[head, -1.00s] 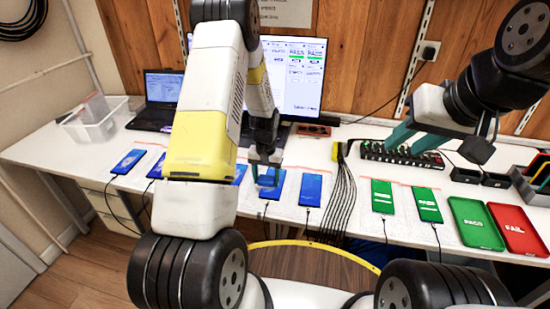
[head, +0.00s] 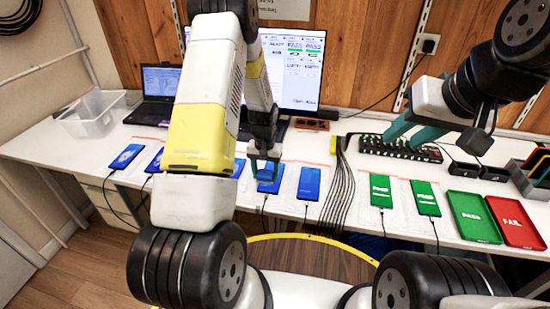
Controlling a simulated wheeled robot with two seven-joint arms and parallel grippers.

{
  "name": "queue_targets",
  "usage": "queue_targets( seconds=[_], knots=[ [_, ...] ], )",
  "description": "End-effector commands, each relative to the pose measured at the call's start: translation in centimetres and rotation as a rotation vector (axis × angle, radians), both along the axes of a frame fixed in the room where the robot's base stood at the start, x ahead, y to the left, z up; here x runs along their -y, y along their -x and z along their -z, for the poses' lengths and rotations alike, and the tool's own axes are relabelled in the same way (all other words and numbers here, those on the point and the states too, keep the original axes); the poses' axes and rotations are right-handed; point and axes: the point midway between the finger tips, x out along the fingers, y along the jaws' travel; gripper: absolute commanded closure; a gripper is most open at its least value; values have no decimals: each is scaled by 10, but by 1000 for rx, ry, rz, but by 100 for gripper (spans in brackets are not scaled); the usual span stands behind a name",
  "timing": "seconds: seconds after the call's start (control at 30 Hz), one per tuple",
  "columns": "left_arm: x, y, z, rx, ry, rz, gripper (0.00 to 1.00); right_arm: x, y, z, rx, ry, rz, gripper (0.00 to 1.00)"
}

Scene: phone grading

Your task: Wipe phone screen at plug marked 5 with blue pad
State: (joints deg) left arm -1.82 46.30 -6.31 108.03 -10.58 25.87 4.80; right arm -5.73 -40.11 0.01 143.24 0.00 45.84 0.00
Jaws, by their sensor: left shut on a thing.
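My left gripper (head: 264,168) is shut at a phone with a lit blue screen (head: 271,186), in the row on the white table. Its fingertips are at the far half of the screen. The blue pad is not clearly seen; it is hidden by the fingers or blends with the blue screen. I cannot read a plug number on this phone's cable. My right gripper (head: 413,131) has its teal fingers apart over the black plug strip (head: 375,148) and seems empty.
Another blue phone (head: 309,183) lies just right, beside a bundle of black cables (head: 342,190). Two green-screen phones (head: 381,191) lie further right. A green PASS tray (head: 473,217) and red FAIL tray (head: 516,222) are at the right. A laptop and monitor stand behind.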

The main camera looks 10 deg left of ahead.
Motion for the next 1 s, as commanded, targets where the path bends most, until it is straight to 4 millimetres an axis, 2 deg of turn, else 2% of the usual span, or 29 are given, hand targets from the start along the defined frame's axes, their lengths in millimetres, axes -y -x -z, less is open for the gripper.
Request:
queue_targets(
  seconds=[0.07,0.17,0.7,1.0],
  knots=[
    [0,-1,-3,1,0,1,93,0,0,0,0,0,0,64],
    [0,-2,-24,5,0,0,93,0,0,0,0,0,0,64],
    [0,-4,-70,3,1,-1,93,0,0,0,0,0,0,64],
    [0,-4,-81,1,0,0,93,0,0,0,0,0,0,64]
  ],
)
